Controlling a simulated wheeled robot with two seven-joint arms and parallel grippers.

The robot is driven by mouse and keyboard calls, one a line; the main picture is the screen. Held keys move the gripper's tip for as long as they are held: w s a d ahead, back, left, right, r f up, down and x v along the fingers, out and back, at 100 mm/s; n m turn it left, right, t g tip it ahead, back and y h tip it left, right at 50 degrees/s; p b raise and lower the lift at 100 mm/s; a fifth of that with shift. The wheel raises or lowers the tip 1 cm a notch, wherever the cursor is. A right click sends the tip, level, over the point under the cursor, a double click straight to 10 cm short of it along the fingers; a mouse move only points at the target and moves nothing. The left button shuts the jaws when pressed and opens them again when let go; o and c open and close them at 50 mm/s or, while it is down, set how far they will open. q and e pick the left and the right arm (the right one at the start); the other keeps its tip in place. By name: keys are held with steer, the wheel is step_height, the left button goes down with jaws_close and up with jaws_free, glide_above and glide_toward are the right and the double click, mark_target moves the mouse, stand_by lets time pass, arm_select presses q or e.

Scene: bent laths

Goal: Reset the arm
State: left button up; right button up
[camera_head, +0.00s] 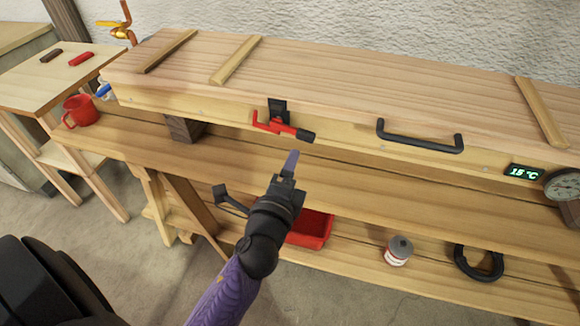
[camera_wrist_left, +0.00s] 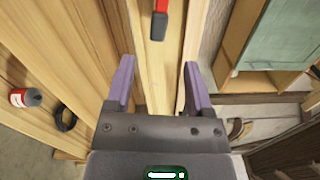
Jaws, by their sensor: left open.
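My left gripper (camera_head: 291,165) is in front of the long wooden box (camera_head: 330,85), below and near the red latch (camera_head: 280,125) on its front face. In the left wrist view, its two purple fingers stand wide apart with nothing between them, so my left gripper (camera_wrist_left: 159,85) is open and empty. The black-tipped end of a red part (camera_wrist_left: 160,25), apparently the latch, shows ahead of the fingers and apart from them. My right gripper is in neither view.
A black handle (camera_head: 420,142), a green temperature display (camera_head: 523,172) and a dial gauge (camera_head: 563,184) are on the box front. A red mug (camera_head: 80,111) stands at the left. A red tray (camera_head: 311,229), a can (camera_head: 398,250) and a black ring (camera_head: 478,263) sit on the lower shelf.

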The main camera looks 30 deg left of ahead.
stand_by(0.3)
arm_select(q)
steer(key=s+d+f+n+g+h, duration=0.1)
steer(key=s+f+n+g, duration=0.1)
steer(key=f, duration=0.6)
steer(key=s+d+f+n+g+h, duration=0.1)
steer(key=s+f+g+h, duration=0.15)
steer(key=f, duration=0.55)
steer(key=s+d+f+n+g, duration=0.2)
steer(key=s+f+n+g, duration=0.3)
steer(key=s+f, duration=0.75)
steer(key=s+a+f+n+g, duration=0.1)
steer(key=s+f+n+g, duration=0.2)
steer(key=s, duration=0.7)
steer(key=s+a+f+n+g, duration=0.1)
steer(key=s+f+n+g, duration=0.2)
steer(key=s+f, duration=0.4)
steer(key=s+g, duration=0.1)
steer(key=s, duration=0.3)
steer(key=shift+a+f+g, duration=0.15)
steer(key=shift+a+g, duration=0.2)
steer(key=shift+a, duration=0.05)
steer(key=shift+w+h, duration=0.1)
steer(key=shift+h, duration=0.15)
